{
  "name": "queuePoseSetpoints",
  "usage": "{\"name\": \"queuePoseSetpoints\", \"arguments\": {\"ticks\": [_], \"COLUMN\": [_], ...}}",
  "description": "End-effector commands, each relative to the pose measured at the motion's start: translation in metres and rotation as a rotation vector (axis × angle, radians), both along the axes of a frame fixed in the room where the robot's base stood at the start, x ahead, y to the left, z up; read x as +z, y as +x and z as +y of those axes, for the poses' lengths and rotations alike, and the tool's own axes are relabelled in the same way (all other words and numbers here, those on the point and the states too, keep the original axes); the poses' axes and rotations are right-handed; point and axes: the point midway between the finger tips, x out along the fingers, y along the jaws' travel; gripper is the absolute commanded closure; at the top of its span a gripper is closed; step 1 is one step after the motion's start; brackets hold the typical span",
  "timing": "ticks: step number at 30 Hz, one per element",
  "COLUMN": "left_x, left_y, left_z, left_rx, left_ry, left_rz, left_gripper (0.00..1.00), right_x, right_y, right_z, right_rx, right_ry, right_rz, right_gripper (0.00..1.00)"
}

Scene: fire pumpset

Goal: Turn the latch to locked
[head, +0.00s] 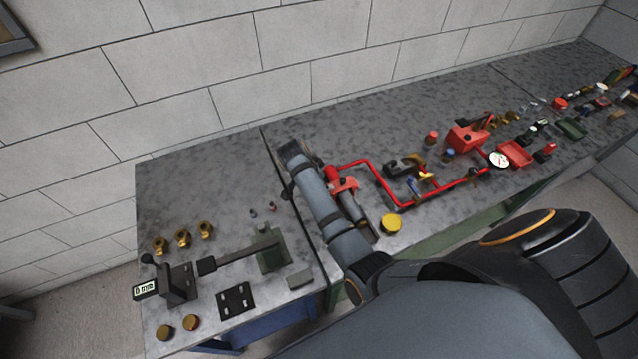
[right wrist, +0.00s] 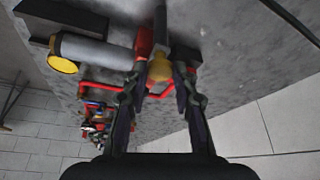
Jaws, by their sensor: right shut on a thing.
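In the right wrist view my right gripper (right wrist: 160,72) is shut on a small yellow, brass-coloured piece (right wrist: 160,68) between its fingertips. A grey bar (right wrist: 160,22) runs beyond that piece, and a red part (right wrist: 144,42) is beside it. I cannot tell for sure which part is the latch, or whether it is turned to locked. In the head view my right arm lies across the bench and hides the gripper and the held piece. My left gripper is not in view.
A grey cylinder with a yellow end (right wrist: 62,64) lies close to the gripper. In the head view red piping (head: 385,185) runs right of my arm to a red box (head: 467,137) and gauge (head: 499,160). A long lever (head: 240,258) and brass fittings (head: 182,237) are on the left.

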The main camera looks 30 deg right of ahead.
Motion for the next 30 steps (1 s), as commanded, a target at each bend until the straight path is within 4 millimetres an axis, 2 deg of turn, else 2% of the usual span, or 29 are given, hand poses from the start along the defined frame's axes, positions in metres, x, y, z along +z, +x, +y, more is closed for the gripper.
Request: {"name": "queuePoseSetpoints", "arguments": {"ticks": [5, 6, 11, 19, 22, 30], "left_x": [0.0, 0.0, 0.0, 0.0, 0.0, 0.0], "left_y": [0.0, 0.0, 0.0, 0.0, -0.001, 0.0], "left_z": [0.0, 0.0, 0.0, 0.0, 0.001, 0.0], "left_rx": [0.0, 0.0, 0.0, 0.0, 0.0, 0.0], "left_ry": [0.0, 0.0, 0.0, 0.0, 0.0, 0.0], "left_rz": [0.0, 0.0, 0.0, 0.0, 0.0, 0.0], "left_gripper": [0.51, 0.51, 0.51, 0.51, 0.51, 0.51], "right_x": [0.001, 0.001, 0.0, 0.001, 0.008, 0.065], "right_y": [0.001, 0.001, 0.0, 0.0, 0.001, 0.002], "right_z": [0.0, 0.0, 0.0, 0.0, 0.0, 0.0], "right_rx": [0.0, 0.0, 0.0, 0.0, 0.0, 0.0], "right_ry": [0.0, 0.0, -0.001, 0.0, 0.0, 0.0], "right_rz": [-0.002, -0.002, -0.001, -0.001, -0.002, -0.006], "right_gripper": [1.0, 0.71, 0.5, 0.5, 0.5, 0.5]}}
